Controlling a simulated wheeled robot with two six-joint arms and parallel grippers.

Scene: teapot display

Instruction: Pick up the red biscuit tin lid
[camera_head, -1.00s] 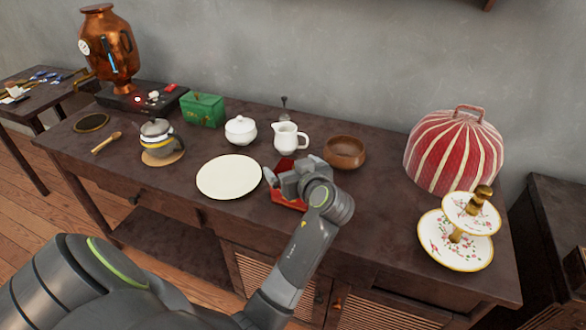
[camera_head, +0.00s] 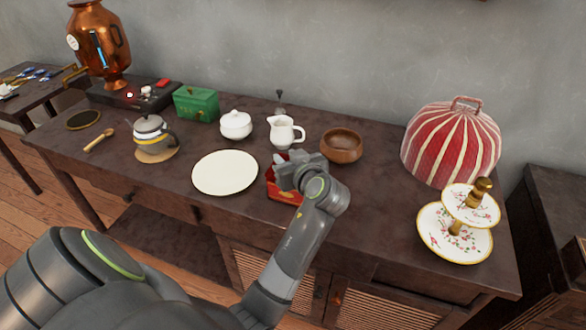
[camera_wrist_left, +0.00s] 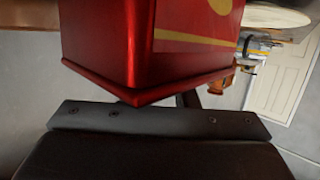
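The red biscuit tin (camera_head: 283,194) stands near the front edge of the sideboard, right of the cream plate. My left gripper (camera_head: 285,174) is over its top and hides much of it, including most of the lid. In the left wrist view the red tin (camera_wrist_left: 120,45) fills the upper middle, with a yellow pattern on one face and a projecting red rim close to the gripper's dark body. I cannot make out both fingertips, nor whether they are closed on the lid. My right gripper is not in view.
The cream plate (camera_head: 225,172) is left of the tin. A white jug (camera_head: 284,133) and a brown bowl (camera_head: 342,146) stand close behind it. A striped red cosy (camera_head: 450,145) and a tiered stand (camera_head: 455,233) are at the right. Open tabletop lies between bowl and stand.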

